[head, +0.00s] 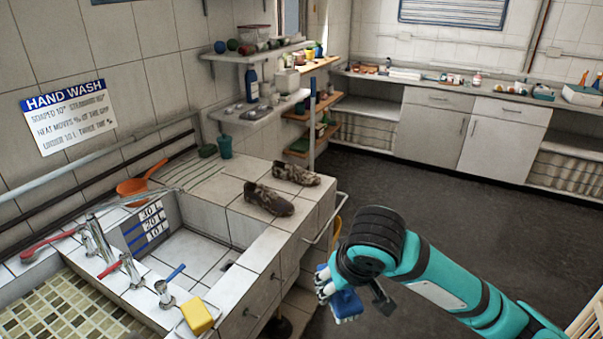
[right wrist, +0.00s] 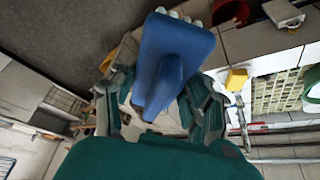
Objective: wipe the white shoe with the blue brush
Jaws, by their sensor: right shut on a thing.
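A pair of shoes, blotched brown and whitish, rests on the tiled counter right of the sink basin. The front shoe (head: 268,200) is nearer the counter edge, and the rear shoe (head: 297,173) is just behind it. My right gripper (head: 323,284) is shut on the blue brush (head: 346,304), low beyond the counter's right side and apart from the shoes. In the right wrist view the blue brush (right wrist: 172,58) stands between the fingers of the gripper (right wrist: 160,108), with pale bristle tufts at its top edge. I cannot make out the shoes there. My left gripper is not in view.
The tiled sink basin (head: 196,250) has taps along its front left. A yellow sponge (head: 197,316) lies at the near rim. A rail (head: 326,222) runs along the counter's right side. The dark floor is open.

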